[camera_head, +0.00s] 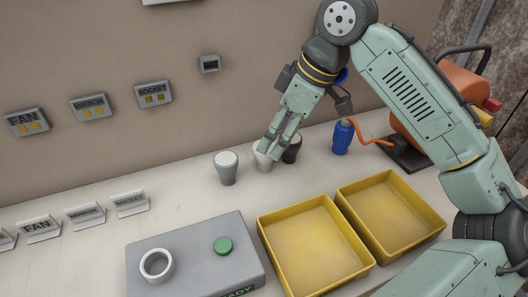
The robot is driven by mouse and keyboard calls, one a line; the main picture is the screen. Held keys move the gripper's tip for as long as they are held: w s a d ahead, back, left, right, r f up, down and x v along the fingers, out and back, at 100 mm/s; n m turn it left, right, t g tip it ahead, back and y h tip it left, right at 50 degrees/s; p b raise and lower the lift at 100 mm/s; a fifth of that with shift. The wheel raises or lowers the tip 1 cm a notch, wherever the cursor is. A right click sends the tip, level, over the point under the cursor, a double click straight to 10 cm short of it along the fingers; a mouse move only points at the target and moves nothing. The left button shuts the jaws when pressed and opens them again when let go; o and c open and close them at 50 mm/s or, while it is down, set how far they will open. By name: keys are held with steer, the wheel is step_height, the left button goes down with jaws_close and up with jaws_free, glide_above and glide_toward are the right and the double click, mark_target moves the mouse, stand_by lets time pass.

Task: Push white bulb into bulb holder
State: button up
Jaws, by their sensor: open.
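Several bulb-like cups stand in a row on the counter by the wall. The left one (226,168) has a grey body and a white top. The middle one (263,160) looks whitish and is partly hidden by my gripper. The right one (293,149) is dark. My gripper (269,147) is open and points down at the middle bulb, with its fingertips at the bulb's top. I cannot tell whether they touch it. The bulb holder (144,266), a white ring, looks empty on a grey box (195,256) at the front left.
Two yellow trays (340,219) stand empty right of the grey box. A green button (223,246) is on the box. A blue tool (342,137) with an orange cord stands behind the trays. Label stands (84,215) line the left counter. Labelled switch panels (92,107) are on the wall.

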mark_target(265, 157)
steer(key=x, duration=0.3)
steer(key=p+x, duration=0.1)
steer(key=x, duration=0.1)
steer(key=shift+w+a+f, duration=0.1)
steer(key=shift+a+f, duration=0.15)
steer(key=shift+a, duration=0.2)
steer(key=c, duration=1.3)
